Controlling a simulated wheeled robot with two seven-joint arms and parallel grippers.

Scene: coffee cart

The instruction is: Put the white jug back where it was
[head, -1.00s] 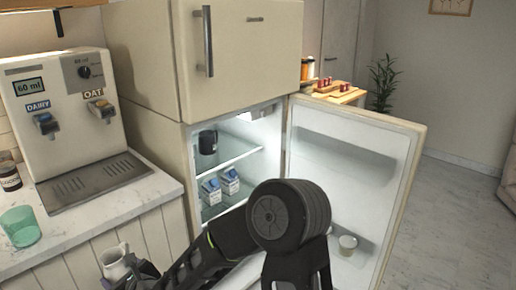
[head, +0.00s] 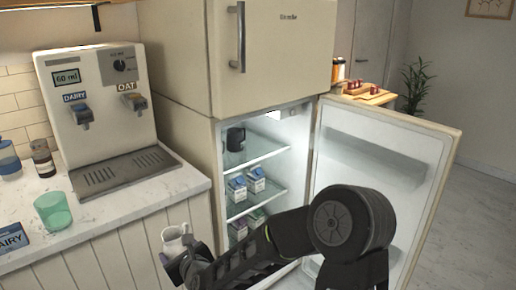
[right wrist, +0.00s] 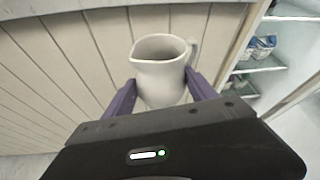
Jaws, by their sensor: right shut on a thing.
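The white jug (head: 174,240) is upright in my right gripper (head: 182,264), below and in front of the counter edge, left of the open fridge. In the right wrist view the white jug (right wrist: 160,72) sits between the two purple fingers of my right gripper (right wrist: 160,92), which are shut on its sides. Its handle points right and its spout left. The inside of the open fridge (head: 262,148) shows a dark mug (head: 235,139) on the upper shelf and several blue and white cartons (head: 246,184) lower down. My left gripper is not in view.
The fridge door (head: 385,160) stands open to the right, with my right arm in front of it. The counter (head: 125,205) holds a milk dispenser (head: 95,100), a green cup (head: 53,209), a dark jar (head: 43,158) and a blue dairy box (head: 10,238). Its front strip is clear.

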